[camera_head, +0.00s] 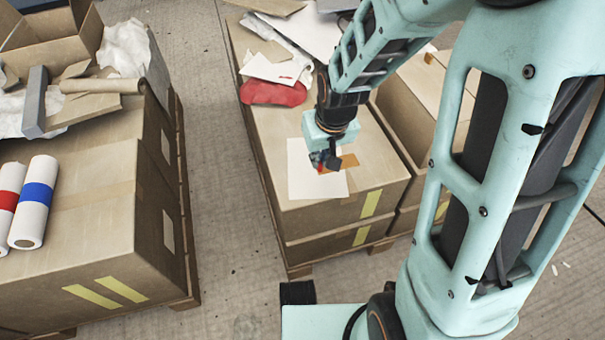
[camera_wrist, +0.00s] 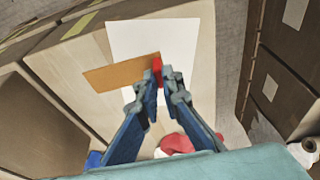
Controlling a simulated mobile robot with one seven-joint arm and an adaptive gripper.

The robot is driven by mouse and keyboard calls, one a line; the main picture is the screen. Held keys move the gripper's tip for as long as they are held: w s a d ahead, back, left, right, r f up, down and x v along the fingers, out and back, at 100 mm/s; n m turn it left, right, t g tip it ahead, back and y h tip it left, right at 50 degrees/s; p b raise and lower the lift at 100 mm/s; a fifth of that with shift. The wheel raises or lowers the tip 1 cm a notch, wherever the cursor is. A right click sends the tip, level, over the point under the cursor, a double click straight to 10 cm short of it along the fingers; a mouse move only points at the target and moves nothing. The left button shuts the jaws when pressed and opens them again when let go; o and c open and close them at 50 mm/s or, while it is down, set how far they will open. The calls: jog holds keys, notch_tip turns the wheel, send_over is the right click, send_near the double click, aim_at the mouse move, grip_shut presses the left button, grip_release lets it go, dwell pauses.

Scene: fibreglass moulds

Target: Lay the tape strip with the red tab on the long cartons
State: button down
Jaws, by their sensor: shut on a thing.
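My gripper (camera_head: 325,166) is shut on the red tab (camera_wrist: 157,66) of an orange-brown tape strip (camera_wrist: 115,73). In the head view the strip (camera_head: 349,161) sticks out to the right of the fingers. It is over a white sheet (camera_head: 303,178) on top of a cardboard carton (camera_head: 386,178) in the middle stack. The sheet also shows in the wrist view (camera_wrist: 150,38), behind the fingertips. I cannot tell whether the strip touches the sheet or hangs just above it. The fingers hide part of the tab.
A red bag (camera_head: 273,92) and loose papers lie at the back of the middle stack. At left, another carton stack (camera_head: 85,235) bears white rolls with a red and a blue band (camera_head: 37,203), a grey bar (camera_head: 35,103) and scraps. Bare floor (camera_head: 225,200) separates the stacks.

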jog(key=a+f, duration=0.1)
jog(key=a+f+b, duration=0.1)
jog(key=f, duration=0.1)
jog(key=w+a+f, duration=0.1)
jog(key=f, duration=0.1)
jog(key=shift+w+a+b, duration=0.1)
jog(key=shift+a+b, duration=0.2)
jog(key=shift+s+b+x, duration=0.2)
jog(key=shift+b+x, duration=0.15)
jog(key=shift+x, duration=0.55)
jog(key=shift+s+b+x, duration=0.15)
jog(key=shift+b+x, duration=0.2)
jog(key=shift+x, duration=0.6)
jog(key=shift+a+f, duration=0.1)
jog(key=shift+f, duration=0.05)
jog(key=shift+f, duration=0.15)
jog(key=c, duration=2.1)
grip_release()
jog(key=shift+r, duration=0.5)
jog(key=p+v, duration=0.4)
jog(key=v, duration=0.7)
jog(key=shift+s+r, duration=0.15)
jog(key=shift+r, duration=0.1)
